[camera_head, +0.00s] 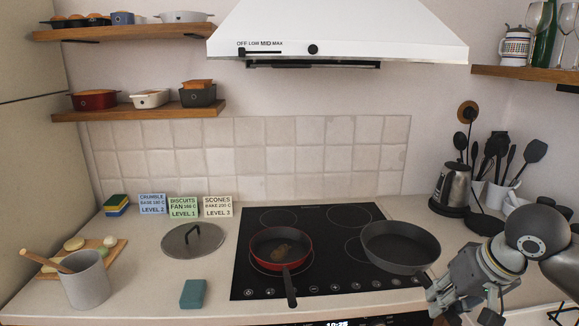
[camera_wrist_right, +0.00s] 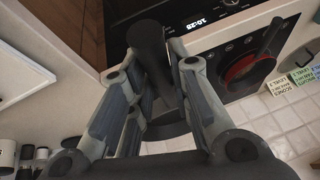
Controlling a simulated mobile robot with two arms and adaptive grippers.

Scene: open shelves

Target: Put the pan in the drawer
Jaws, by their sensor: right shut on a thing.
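A dark grey pan (camera_head: 400,245) is at the right edge of the black hob, its handle side toward my right gripper (camera_head: 446,300). In the right wrist view my right gripper (camera_wrist_right: 155,88) is shut on a dark handle (camera_wrist_right: 148,55), which stands between its fingers. Whether the pan is raised off the hob I cannot tell. A red pan (camera_head: 281,247) with a dark handle sits on the hob's front left. No drawer can be made out with certainty; a white edge (camera_head: 535,312) shows at the bottom right. My left gripper is out of view.
A glass lid (camera_head: 193,240), teal block (camera_head: 193,293) and grey pot (camera_head: 86,280) stand left of the hob (camera_head: 308,218). A kettle (camera_head: 452,187) and utensil holders stand at the back right. The range hood (camera_head: 340,30) hangs above.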

